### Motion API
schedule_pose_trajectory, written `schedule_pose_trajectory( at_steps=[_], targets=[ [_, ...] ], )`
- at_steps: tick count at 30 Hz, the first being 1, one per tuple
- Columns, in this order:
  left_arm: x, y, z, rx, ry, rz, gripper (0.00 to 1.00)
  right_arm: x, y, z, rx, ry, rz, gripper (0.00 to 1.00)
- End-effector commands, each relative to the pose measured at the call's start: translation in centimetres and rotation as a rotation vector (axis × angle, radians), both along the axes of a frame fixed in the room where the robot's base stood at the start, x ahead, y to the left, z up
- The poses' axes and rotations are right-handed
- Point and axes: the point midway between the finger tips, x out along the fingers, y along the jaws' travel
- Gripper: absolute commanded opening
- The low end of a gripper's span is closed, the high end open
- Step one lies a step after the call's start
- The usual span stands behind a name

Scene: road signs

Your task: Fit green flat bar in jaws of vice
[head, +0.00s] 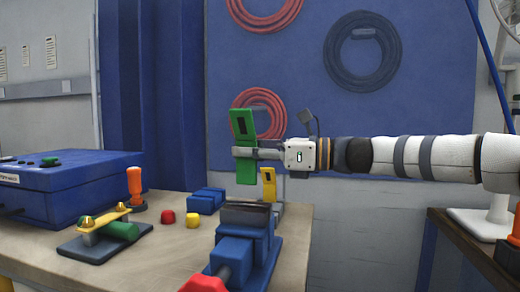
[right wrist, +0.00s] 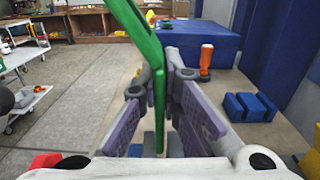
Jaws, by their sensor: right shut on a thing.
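The green flat bar (head: 242,124) stands roughly upright in the air in the head view, tilted slightly. My right gripper (head: 258,153) comes in from the right and is shut on it around mid-length. In the right wrist view the bar (right wrist: 143,30) runs between the two purple-padded fingers (right wrist: 160,110). The blue vice (head: 235,252) stands at the front edge of the bench, with dark grey jaws (head: 245,213) on top and a red handle (head: 205,284). The bar's lower end appears above the jaws, apart from them. The jaw gap is not clearly visible. My left gripper is out of view.
A yellow piece (head: 268,184) stands just behind the vice. Blue blocks (head: 205,200), a red cap (head: 167,217) and a yellow cap (head: 193,220) lie left of it. Further left are a clamped green cylinder (head: 121,231), an orange-handled tool (head: 134,182) and a large blue box (head: 75,180).

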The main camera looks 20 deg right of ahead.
Motion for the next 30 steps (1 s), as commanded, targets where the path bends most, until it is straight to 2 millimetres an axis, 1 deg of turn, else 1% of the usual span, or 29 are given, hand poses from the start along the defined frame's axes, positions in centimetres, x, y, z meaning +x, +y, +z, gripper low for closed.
schedule_pose_trajectory(
  at_steps=[5, 14, 16, 21, 30],
  targets=[
    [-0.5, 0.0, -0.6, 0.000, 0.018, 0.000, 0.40, 0.2, 0.1, -1.3, 0.001, 0.007, 0.000, 0.00],
    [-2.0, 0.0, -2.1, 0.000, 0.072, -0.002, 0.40, 0.3, 0.0, -4.3, 0.002, 0.011, 0.000, 0.00],
    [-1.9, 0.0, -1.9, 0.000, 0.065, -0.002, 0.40, 0.1, 0.0, -3.7, 0.001, 0.003, 0.000, 0.00],
    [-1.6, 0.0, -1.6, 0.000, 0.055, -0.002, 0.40, 0.0, 0.0, -3.4, 0.000, -0.001, 0.000, 0.00],
    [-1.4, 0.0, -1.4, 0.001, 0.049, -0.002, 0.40, 0.0, 0.0, -3.6, 0.001, 0.001, 0.000, 0.00]
  ],
)
